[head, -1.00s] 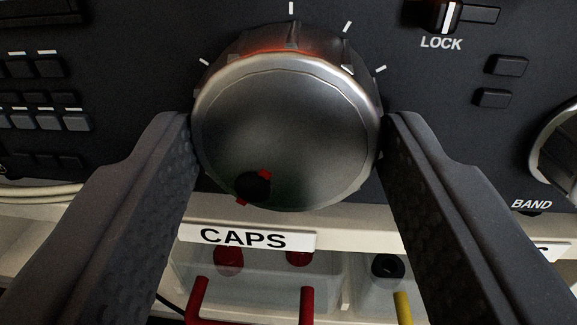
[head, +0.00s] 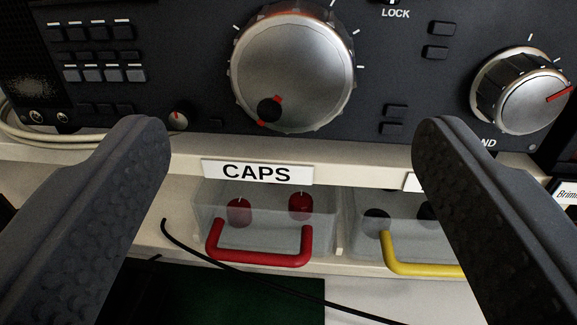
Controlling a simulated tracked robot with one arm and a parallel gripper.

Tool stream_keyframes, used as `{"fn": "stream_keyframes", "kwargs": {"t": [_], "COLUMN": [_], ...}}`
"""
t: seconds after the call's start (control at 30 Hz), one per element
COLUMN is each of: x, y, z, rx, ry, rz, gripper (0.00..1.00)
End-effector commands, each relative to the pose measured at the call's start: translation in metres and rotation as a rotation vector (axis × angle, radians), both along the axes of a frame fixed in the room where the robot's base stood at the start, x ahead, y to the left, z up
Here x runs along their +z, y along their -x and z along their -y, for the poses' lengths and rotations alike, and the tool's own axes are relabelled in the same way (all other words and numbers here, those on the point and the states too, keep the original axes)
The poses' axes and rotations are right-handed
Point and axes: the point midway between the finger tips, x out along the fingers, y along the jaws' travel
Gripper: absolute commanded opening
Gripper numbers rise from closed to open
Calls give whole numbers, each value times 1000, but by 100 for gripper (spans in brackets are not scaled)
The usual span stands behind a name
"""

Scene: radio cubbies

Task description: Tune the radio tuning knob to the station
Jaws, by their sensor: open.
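The large silver tuning knob (head: 300,75) sits on the dark radio front (head: 190,60) at the top middle of the head view. Its finger dimple, a dark round spot with red marks, is at the lower left of its face. White tick marks ring the knob. My gripper (head: 290,140) is open and empty. Its two dark fingers are wide apart, left and right, lower than the knob and clear of it.
A smaller silver band knob (head: 525,92) with a red pointer is at the right. Below the radio is a shelf edge with a CAPS label (head: 257,173). Under it are clear bins with a red handle (head: 260,258) and a yellow handle (head: 420,268). A black cable (head: 250,272) crosses below.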

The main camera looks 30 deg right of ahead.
Motion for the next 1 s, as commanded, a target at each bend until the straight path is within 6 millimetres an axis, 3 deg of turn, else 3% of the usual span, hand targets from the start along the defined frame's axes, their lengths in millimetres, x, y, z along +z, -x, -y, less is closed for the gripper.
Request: {"fn": "stream_keyframes", "kwargs": {"t": [0.5,0.7,1.0], "x": [-2,-2,-2], "y": [63,74,76], "z": [-36,-42,-42], "rx": [1,0,0], "ry": [0,1,1], "rz": [-2,0,0], "gripper": [72,72,72]}}
